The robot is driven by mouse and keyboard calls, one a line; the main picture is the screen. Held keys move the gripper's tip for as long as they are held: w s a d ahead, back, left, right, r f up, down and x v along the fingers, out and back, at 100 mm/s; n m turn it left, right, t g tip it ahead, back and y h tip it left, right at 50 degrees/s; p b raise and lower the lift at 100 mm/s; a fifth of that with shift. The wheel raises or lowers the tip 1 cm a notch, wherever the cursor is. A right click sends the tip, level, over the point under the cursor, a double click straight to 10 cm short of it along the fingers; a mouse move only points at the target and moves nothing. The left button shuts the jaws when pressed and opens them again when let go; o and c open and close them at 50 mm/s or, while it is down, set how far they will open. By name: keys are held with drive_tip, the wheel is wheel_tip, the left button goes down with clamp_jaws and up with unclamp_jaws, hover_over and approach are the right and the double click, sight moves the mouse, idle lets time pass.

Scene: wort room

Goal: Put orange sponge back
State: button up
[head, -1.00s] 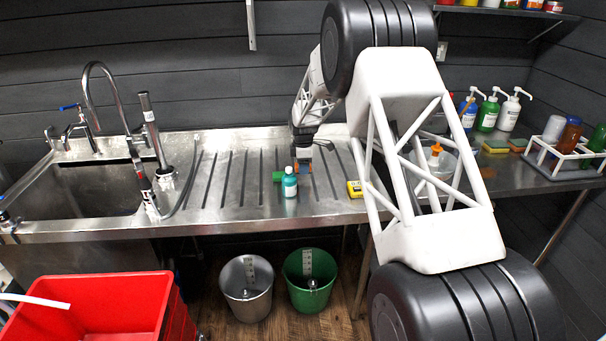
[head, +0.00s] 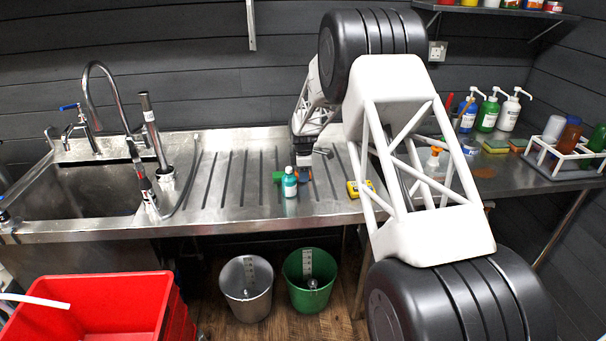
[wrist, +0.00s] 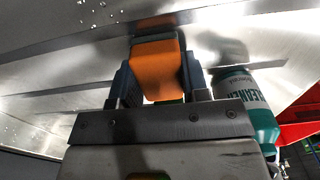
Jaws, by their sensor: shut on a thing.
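The orange sponge (wrist: 157,68) sits between the two fingers of my gripper (wrist: 158,82) in the wrist view, its orange face showing and a little green at its lower edge. My gripper is shut on it. In the head view my gripper (head: 304,165) points down at the steel drainboard, just behind and right of a teal bottle. Only a small orange patch of the sponge shows there. I cannot tell whether the sponge touches the steel.
The teal bottle (head: 290,183) stands upright close by, with a green item (head: 277,176) beside it. A yellow item (head: 358,189) lies to the right. Sponges (head: 496,146) lie near pump bottles (head: 487,115) and a white rack (head: 560,155) at back right. The sink (head: 80,190) is left.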

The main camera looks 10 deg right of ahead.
drive_tip(key=shift+f, duration=0.1)
drive_tip(key=o, duration=0.8)
drive_tip(key=shift+r, duration=6.15)
